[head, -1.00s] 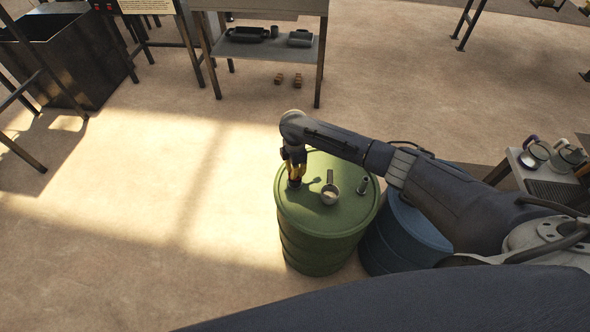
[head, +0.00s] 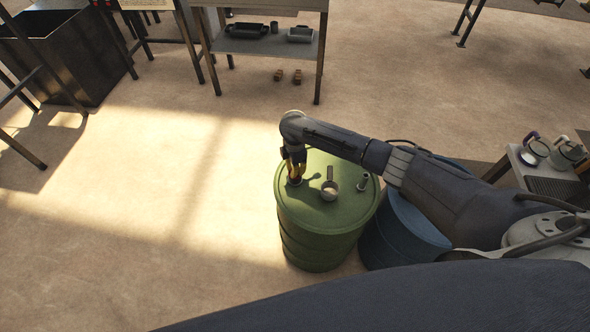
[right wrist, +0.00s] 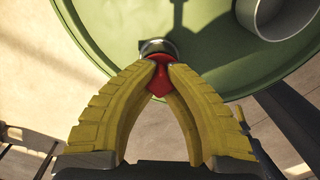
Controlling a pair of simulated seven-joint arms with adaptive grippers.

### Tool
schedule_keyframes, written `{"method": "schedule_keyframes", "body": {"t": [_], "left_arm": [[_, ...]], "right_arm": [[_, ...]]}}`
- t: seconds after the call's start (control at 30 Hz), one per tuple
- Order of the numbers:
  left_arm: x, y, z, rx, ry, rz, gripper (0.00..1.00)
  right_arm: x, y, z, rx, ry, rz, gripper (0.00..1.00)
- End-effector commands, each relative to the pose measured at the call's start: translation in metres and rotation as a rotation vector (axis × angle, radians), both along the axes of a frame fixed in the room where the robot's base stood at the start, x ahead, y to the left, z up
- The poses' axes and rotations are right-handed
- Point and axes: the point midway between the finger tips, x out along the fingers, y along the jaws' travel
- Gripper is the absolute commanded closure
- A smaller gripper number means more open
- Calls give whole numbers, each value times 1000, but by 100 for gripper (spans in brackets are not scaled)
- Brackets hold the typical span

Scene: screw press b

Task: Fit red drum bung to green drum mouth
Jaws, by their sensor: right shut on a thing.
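The green drum (head: 320,226) stands upright on the floor, and its top also shows in the right wrist view (right wrist: 120,30). My right gripper (head: 296,179) is over the left edge of the drum's top. In the right wrist view its yellow fingers (right wrist: 160,72) are shut on the red bung (right wrist: 159,80). The bung's far end is at the metal-rimmed mouth (right wrist: 157,46) near the drum's edge. I cannot tell how far it sits in the mouth. My left gripper is not in view.
A metal cup with a handle (head: 329,190) and a small metal fitting (head: 363,183) stand on the drum's top. A blue drum (head: 405,235) is close on the right. A side table (head: 540,180) holds mugs.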

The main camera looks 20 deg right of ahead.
Motion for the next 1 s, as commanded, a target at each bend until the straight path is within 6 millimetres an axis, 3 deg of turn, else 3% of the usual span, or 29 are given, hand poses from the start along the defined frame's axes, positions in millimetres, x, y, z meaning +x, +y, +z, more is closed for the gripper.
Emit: {"method": "schedule_keyframes", "body": {"t": [1.0], "left_arm": [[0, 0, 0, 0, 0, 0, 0]], "right_arm": [[0, 0, -5, 0, 0, 0, 100]]}}
